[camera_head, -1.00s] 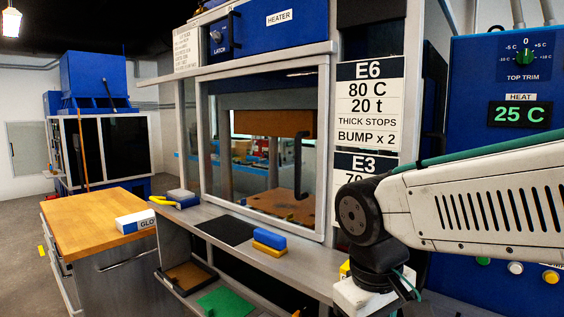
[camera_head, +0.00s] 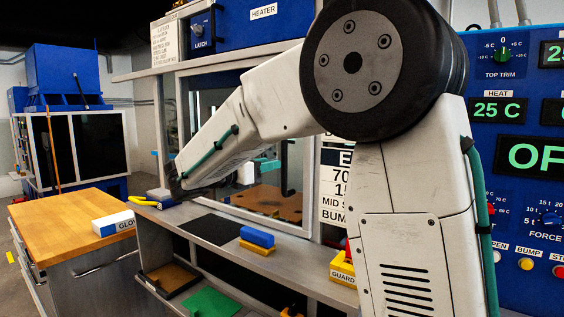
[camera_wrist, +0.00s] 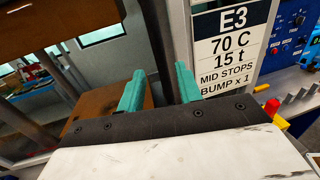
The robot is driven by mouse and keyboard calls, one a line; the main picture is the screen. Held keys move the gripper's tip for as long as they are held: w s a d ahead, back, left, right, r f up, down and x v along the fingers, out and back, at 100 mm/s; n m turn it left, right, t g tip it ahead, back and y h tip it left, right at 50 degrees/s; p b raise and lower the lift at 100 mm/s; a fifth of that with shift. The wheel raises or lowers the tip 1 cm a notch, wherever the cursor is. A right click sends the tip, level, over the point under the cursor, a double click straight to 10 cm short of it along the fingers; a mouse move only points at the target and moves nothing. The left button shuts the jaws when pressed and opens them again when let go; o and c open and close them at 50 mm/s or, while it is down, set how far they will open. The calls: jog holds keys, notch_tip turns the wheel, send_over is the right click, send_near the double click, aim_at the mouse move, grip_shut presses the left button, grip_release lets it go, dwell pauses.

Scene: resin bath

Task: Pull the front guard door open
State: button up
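The front guard door (camera_head: 303,222) is a clear panel in a pale metal frame on the press front, and it appears shut. Its black upright handle (camera_head: 287,168) is on the right side, partly hidden by my arm. My gripper (camera_head: 268,163) has teal fingers and is just left of the handle in the head view. In the wrist view my gripper (camera_wrist: 160,88) has its fingers apart. A dark upright bar, which looks like the handle (camera_wrist: 156,40), shows between or just beyond them. I cannot tell whether they touch it.
A metal ledge (camera_head: 205,212) below the door carries a black mat (camera_head: 212,228) and a blue and yellow block (camera_head: 257,240). A wood-topped cabinet (camera_head: 65,222) stands at left. The blue control panel (camera_head: 510,255) is at right, behind my arm. A yellow guard box (camera_head: 343,270) sits on the ledge.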

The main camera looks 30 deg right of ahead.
send_over(284, 189)
jog(key=shift+w+d, duration=0.3)
jog(key=shift+w, duration=0.15)
grip_shut()
